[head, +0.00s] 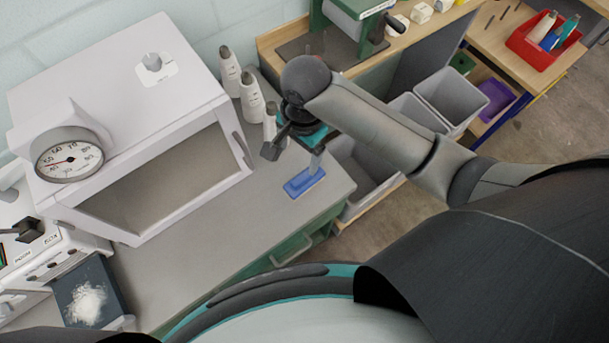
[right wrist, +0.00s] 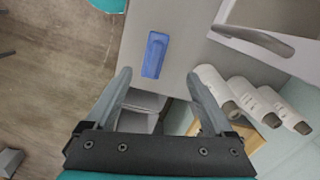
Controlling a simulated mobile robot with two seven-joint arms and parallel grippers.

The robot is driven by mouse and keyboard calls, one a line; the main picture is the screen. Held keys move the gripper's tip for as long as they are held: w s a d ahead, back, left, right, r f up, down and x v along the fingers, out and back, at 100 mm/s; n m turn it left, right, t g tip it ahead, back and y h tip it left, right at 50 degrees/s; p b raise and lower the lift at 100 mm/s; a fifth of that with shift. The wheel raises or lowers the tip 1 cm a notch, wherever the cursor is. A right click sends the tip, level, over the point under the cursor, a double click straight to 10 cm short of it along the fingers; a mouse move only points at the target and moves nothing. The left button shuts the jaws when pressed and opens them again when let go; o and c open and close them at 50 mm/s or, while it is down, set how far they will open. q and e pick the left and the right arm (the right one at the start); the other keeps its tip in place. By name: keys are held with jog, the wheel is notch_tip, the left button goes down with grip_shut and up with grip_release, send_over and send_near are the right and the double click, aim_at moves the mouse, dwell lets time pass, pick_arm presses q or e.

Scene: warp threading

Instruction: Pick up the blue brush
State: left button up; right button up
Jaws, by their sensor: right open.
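The blue brush (head: 305,183) lies on the grey worktop near its front right edge. It also shows in the right wrist view (right wrist: 155,55) as a blue oblong, ahead of the fingertips and between their lines. My right gripper (head: 296,157) is above and just behind the brush in the head view, pointing down, with nothing held. In the right wrist view its two fingers (right wrist: 158,76) are spread wide apart. The gripper appears apart from the brush. Part of the brush's upper side is overlapped by a finger in the head view. My left gripper is not in view.
A white oven-like cabinet (head: 140,110) with a dial stands left of the brush. Several white bottles (head: 250,98) stand behind it, close to my right gripper. Grey bins (head: 452,95) are to the right, below the worktop.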

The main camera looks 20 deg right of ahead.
jog(key=d+r+m, duration=0.1)
jog(key=m, duration=0.1)
jog(key=b, duration=0.2)
send_near(304, 175)
jog(key=shift+h, duration=0.4)
jog(key=f, duration=0.2)
jog(key=a+f, duration=0.1)
jog(key=f, duration=0.2)
jog(key=shift+w+d+f+b, duration=0.1)
jog(key=shift+f+b, duration=0.05)
jog(key=shift+f, duration=1.2)
jog(key=shift+w+d+f+b, duration=0.1)
jog(key=shift+f+b, duration=0.05)
jog(key=shift+f, duration=1.2)
jog(key=shift+c, duration=0.4)
grip_shut()
